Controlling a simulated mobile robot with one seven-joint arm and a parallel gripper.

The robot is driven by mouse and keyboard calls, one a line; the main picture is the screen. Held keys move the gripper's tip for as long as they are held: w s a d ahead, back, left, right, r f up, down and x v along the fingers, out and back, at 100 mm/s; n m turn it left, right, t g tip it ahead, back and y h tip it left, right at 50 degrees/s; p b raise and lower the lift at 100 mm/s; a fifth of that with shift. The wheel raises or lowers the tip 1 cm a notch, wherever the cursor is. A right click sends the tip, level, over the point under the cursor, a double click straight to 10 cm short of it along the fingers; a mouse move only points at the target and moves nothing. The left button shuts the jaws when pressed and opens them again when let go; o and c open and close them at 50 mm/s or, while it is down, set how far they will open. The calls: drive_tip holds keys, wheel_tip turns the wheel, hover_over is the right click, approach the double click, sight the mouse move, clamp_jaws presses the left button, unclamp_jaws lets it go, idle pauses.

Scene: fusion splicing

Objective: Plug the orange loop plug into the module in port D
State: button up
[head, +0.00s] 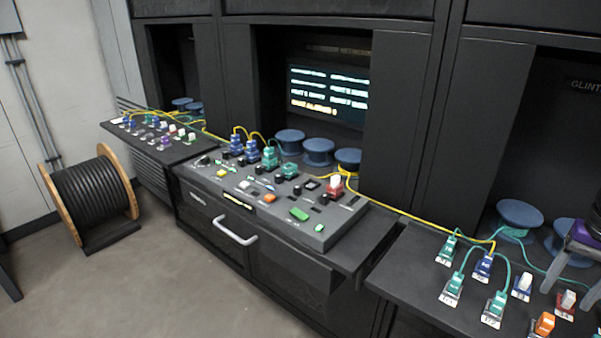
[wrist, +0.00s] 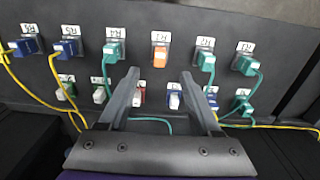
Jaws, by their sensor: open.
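An orange plug (head: 544,324) stands in the right-hand shelf at the lower right of the head view, near the shelf's front. In the wrist view the orange plug (wrist: 160,57) lies just beyond the fingertips and between their lines, beside a white label. My gripper (wrist: 160,76) is open, with nothing between its fingers. In the head view my gripper is at the right edge, partly cut off, above the shelf. Blue and teal modules (head: 270,158) stand along the back of the middle console. Their port letters are too small to read, so I cannot tell which is port D.
Teal, blue, white and red plugs stand close around the orange one, including a teal plug (wrist: 114,50) and a blue plug (wrist: 66,48). Yellow and teal cables loop between them. Blue spools (head: 520,214) stand behind. A lit screen (head: 328,92) hangs above the middle console.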

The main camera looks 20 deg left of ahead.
sight(549, 319)
wheel_tip(549, 319, down, 9)
drive_tip(key=b, duration=0.5)
drive_tip(key=shift+r+b, duration=0.15)
drive_tip(key=shift+b, duration=0.25)
drive_tip(key=shift+r+p, duration=0.1)
drive_tip(key=shift+p, duration=0.25)
idle(0.5)
drive_tip(key=shift+c, duration=0.2)
clamp_jaws()
idle(1.4)
drive_tip(key=shift+r+p, duration=2.65)
drive_tip(key=shift+r, duration=0.35)
